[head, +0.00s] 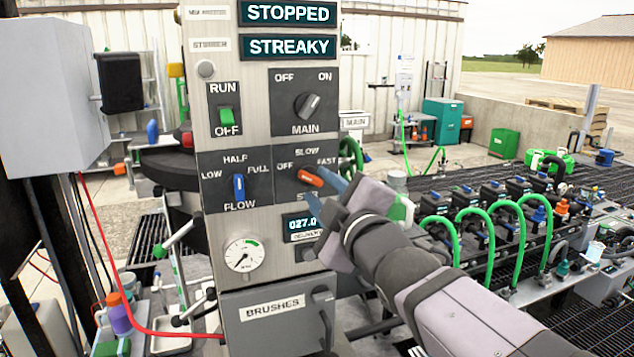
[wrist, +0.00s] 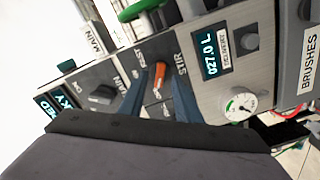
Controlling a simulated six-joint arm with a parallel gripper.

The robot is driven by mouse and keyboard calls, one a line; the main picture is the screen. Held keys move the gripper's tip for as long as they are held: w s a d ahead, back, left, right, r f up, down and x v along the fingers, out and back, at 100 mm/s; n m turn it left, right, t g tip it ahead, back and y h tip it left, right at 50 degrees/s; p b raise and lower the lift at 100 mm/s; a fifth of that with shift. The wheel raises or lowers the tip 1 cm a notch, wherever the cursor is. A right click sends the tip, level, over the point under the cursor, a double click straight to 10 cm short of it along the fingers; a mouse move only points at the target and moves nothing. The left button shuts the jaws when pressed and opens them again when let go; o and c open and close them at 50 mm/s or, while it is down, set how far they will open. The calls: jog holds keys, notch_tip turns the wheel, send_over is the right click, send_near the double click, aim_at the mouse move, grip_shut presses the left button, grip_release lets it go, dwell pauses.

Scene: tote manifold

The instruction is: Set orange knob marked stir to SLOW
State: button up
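The orange stir knob (head: 309,177) is on the grey panel, below the labels OFF, SLOW and FAST. Its bar lies slanted, with its upper-left end toward OFF. It also shows in the wrist view (wrist: 158,77). My gripper (head: 317,182) comes in from the lower right. Its two blue fingers are apart, one above and one below the knob in the head view. In the wrist view the knob sits between the fingers with gaps beside it, so my gripper is open. The fingers partly cover the STIR label; contact with the panel cannot be told.
The blue flow knob (head: 239,187) is to the left, pointing at HALF. The black MAIN knob (head: 307,105) is above, and the green RUN switch (head: 226,117) is upper left. Below are the 027.0 display (head: 300,225), a gauge (head: 244,255) and the BRUSHES drawer (head: 275,330). Displays read STOPPED and STREAKY.

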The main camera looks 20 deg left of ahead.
aim_at(310, 178)
jog(key=shift+p+x, duration=0.35)
jog(key=shift+x, duration=0.85)
grip_shut()
jog(key=m, duration=0.6)
jog(key=m+p, duration=0.1)
jog(key=m, duration=0.4)
jog(key=shift+s+m, duration=0.1)
jog(key=shift+m, duration=0.3)
